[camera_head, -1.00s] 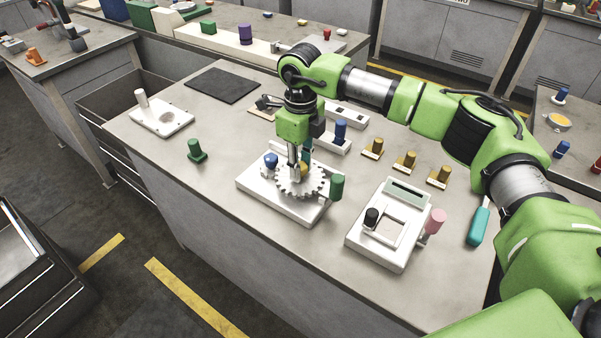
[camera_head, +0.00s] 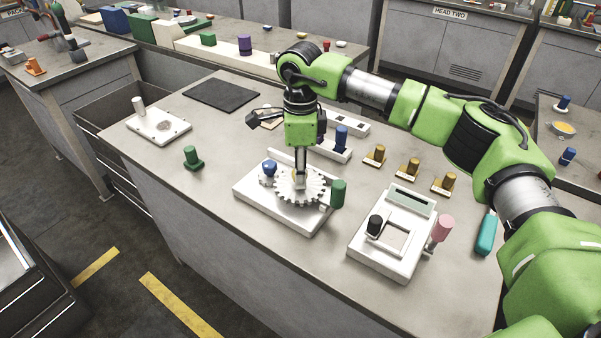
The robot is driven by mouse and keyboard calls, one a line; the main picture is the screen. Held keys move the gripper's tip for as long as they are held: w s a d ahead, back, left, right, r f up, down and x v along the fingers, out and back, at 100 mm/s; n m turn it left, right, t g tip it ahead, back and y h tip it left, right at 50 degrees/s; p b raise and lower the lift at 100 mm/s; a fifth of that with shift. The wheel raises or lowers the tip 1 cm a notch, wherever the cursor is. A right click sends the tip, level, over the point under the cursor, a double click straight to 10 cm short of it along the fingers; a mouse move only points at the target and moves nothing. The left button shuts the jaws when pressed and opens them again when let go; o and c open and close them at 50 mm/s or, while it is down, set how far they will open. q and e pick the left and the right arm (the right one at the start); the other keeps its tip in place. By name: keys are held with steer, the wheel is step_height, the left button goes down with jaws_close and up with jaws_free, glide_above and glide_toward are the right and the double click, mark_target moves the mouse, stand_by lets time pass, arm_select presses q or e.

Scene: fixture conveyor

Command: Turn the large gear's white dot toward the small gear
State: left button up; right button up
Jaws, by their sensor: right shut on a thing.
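The large gear (camera_head: 312,193) is a pale toothed wheel lying flat on a white base plate (camera_head: 262,208). My right gripper (camera_head: 299,184) points straight down at the gear's centre, shut on its yellowish hub (camera_head: 294,175), which is mostly hidden by the fingers. The small gear sits beside the large gear on its left, mostly hidden under a blue knob (camera_head: 269,168). I cannot make out the white dot. A green cylinder (camera_head: 338,193) stands at the right edge of the plate. My left gripper is not in view.
A white device with a display (camera_head: 410,202) and a black knob stands to the right. Several yellow knobs (camera_head: 375,155) stand behind it. A green knob (camera_head: 192,158) stands left of the plate. The bench front left is clear.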

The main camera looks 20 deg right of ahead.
steer(key=shift+r, duration=0.1)
stand_by(0.3)
steer(key=o, duration=1.1)
step_height(320, 180, up, 12)
